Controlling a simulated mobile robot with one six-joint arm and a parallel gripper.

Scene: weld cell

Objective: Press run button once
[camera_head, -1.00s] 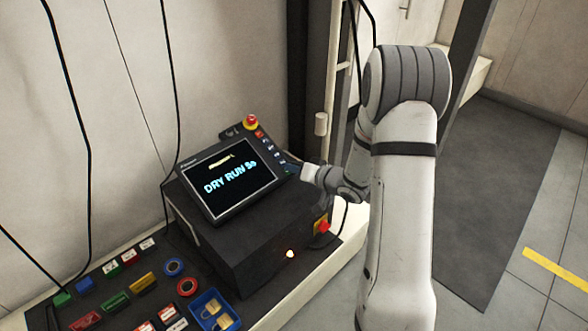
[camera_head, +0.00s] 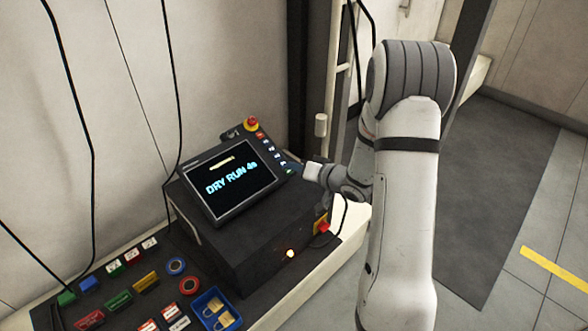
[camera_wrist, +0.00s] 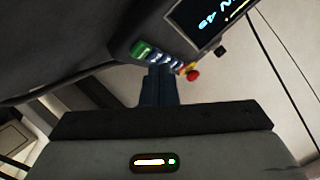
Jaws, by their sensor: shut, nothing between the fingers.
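The control pendant (camera_head: 228,181) sits tilted on a dark box. Its screen reads "DRY RUN 4s", and part of the screen also shows in the wrist view (camera_wrist: 210,18). A green button (camera_wrist: 143,49), probably the run button, is at the end of a row of blue buttons (camera_wrist: 166,60); its label is too small to read. My gripper (camera_wrist: 160,70) is shut and empty, its dark fingertips close to the button row, just below the green button in the wrist view. In the head view my gripper (camera_head: 297,168) is at the pendant's right edge. I cannot tell whether it touches.
A red emergency stop (camera_head: 251,124) is at the pendant's top corner, and it shows in the wrist view (camera_wrist: 193,74). The dark box (camera_head: 255,235) has a red knob (camera_head: 322,227) and a lit lamp (camera_head: 290,253). A blue tray (camera_head: 215,308) and several coloured tags lie at lower left.

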